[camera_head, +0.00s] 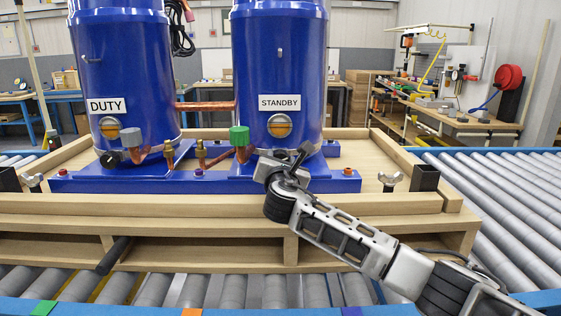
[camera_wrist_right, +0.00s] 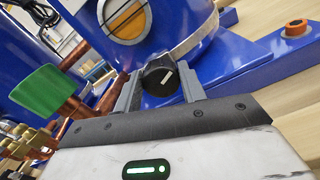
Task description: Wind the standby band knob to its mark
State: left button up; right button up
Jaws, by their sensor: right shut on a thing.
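The standby compressor (camera_head: 279,70) is a tall blue cylinder with a white STANDBY label (camera_head: 279,102) and a round orange sight glass (camera_head: 280,126). My right gripper (camera_head: 290,158) is at the foot of this cylinder and hides the knob in the head view. In the right wrist view, the black standby band knob (camera_wrist_right: 160,77) sits between my two grey fingers, which are shut on it. A white line on its face slants up to the right. I cannot make out a mark beside the knob. My left gripper is not in view.
The duty compressor (camera_head: 121,75) stands to the left with its own black knob (camera_head: 110,159). A green-capped valve (camera_head: 239,136) and copper pipes lie between the two. The wooden pallet (camera_head: 200,221) rests on rollers; wing nuts (camera_head: 390,181) and black posts (camera_head: 425,177) stand at its edges.

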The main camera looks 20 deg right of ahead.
pick_arm(q)
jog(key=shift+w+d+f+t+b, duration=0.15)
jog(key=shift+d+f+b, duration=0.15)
jog(key=shift+b, duration=0.75)
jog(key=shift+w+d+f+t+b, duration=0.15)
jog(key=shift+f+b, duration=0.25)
jog(key=shift+b, duration=0.6)
pick_arm(e)
jog(key=shift+d+f+m, duration=0.1)
jog(key=shift+f+m, duration=0.1)
jog(key=shift+m, duration=3.6)
jog(key=shift+f+m, duration=0.2)
jog(key=shift+m, duration=3.6)
jog(key=o, duration=1)
jog(key=shift+r, duration=0.1)
jog(key=shift+c, duration=0.2)
jog(key=shift+s, duration=0.1)
pick_arm(q)
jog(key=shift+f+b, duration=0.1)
jog(key=shift+b, duration=0.45)
pick_arm(e)
jog(key=v, duration=1.6)
